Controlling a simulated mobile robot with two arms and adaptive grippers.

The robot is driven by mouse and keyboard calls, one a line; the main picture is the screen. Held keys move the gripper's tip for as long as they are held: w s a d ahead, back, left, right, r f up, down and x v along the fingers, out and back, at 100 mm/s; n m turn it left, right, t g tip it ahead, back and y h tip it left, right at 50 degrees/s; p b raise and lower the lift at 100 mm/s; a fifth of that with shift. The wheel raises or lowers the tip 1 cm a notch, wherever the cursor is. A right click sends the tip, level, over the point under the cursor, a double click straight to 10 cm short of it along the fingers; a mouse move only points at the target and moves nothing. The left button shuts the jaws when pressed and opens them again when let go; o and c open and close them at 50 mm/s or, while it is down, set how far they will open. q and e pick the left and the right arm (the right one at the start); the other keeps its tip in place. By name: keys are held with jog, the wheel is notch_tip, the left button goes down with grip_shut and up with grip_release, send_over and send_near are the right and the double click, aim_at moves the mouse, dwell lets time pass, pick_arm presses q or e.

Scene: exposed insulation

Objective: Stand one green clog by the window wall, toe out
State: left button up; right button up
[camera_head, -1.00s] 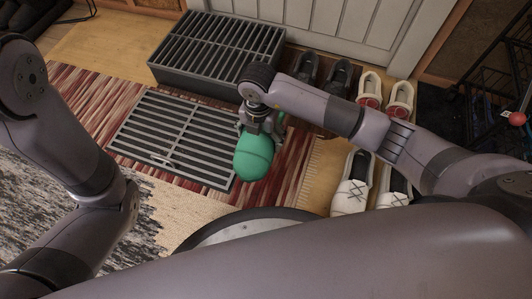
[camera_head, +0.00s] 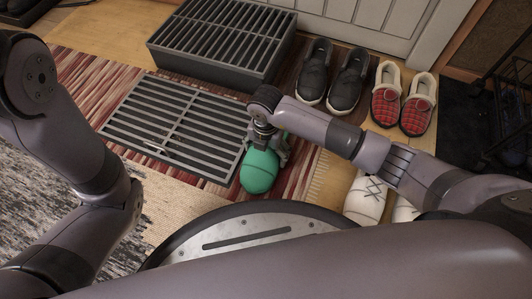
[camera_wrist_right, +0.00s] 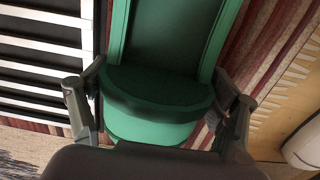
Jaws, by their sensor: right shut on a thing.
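One green clog (camera_head: 260,172) hangs from my right gripper (camera_head: 267,145), its rounded toe pointing down toward the bottom of the head view. In the right wrist view the same clog (camera_wrist_right: 157,120) fills the middle, with a finger of my right gripper (camera_wrist_right: 158,105) on each side of it. The gripper is shut on the clog. The clog is over the red striped rug, to the right of the flat grate; whether it touches the rug I cannot tell. My left arm shows at the left, but its gripper is out of view. No second green clog shows.
A flat grey grate (camera_head: 172,122) lies on the striped rug (camera_head: 92,75). A raised slatted box (camera_head: 222,42) stands behind it. Black shoes (camera_head: 348,76), red plaid slippers (camera_head: 417,105) and white shoes (camera_head: 367,197) stand to the right. A pale panelled door or wall (camera_head: 385,25) is behind.

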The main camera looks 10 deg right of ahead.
jog(key=o, duration=1.2)
notch_tip(320, 180, up, 12)
jog(key=p, duration=1)
jog(key=shift+r, duration=0.2)
jog(key=shift+f, duration=0.1)
